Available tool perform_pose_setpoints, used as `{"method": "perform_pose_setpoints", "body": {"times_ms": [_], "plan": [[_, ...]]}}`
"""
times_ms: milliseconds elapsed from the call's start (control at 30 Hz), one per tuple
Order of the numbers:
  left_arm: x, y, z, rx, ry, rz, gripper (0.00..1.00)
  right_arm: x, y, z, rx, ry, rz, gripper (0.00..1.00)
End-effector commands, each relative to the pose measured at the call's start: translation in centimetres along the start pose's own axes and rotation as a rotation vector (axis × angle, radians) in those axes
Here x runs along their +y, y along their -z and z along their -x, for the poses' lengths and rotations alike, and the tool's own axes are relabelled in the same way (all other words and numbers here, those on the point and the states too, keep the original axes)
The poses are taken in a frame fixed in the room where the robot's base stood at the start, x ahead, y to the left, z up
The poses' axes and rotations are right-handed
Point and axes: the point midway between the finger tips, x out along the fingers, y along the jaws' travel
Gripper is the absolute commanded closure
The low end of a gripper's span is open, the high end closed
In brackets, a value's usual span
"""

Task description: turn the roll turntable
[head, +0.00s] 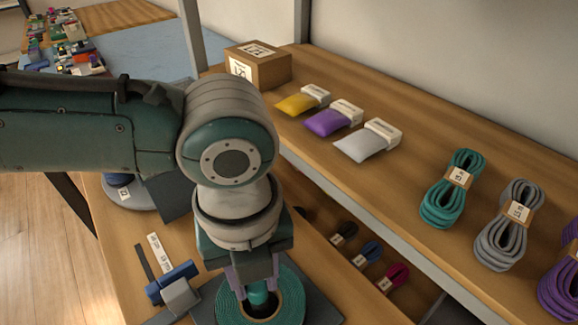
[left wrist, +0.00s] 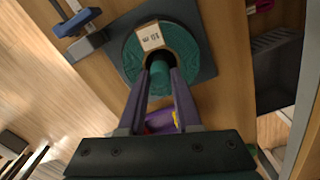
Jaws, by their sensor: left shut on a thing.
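The roll turntable shows as a teal cord roll (head: 291,294) on a dark square plate (head: 322,306) at the bottom of the head view. In the left wrist view the roll (left wrist: 134,60) lies flat on its plate (left wrist: 206,62), with a white label on its ring. A teal post (head: 258,293) stands in the roll's centre; it also shows in the left wrist view (left wrist: 159,74). My left gripper (head: 255,288) points down over the roll, its purple fingers shut on the post. The fingers (left wrist: 160,80) partly hide the post. My right gripper is not in view.
A blue and grey clamp (head: 174,284) sits left of the roll. Small cord bundles (head: 370,251) lie to its right, below a raised shelf (head: 420,120). The shelf holds a cardboard box (head: 258,68), pouches (head: 327,121) and larger cord bundles (head: 452,190).

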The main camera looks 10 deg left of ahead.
Motion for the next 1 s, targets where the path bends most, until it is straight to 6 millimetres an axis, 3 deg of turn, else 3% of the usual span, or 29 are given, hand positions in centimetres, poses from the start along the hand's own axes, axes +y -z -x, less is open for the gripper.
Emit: {"method": "perform_pose_setpoints", "body": {"times_ms": [1000], "plan": [[-0.05,0.0,0.04,0.0,0.001,-0.509,1.0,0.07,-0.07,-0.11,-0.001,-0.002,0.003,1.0]]}}
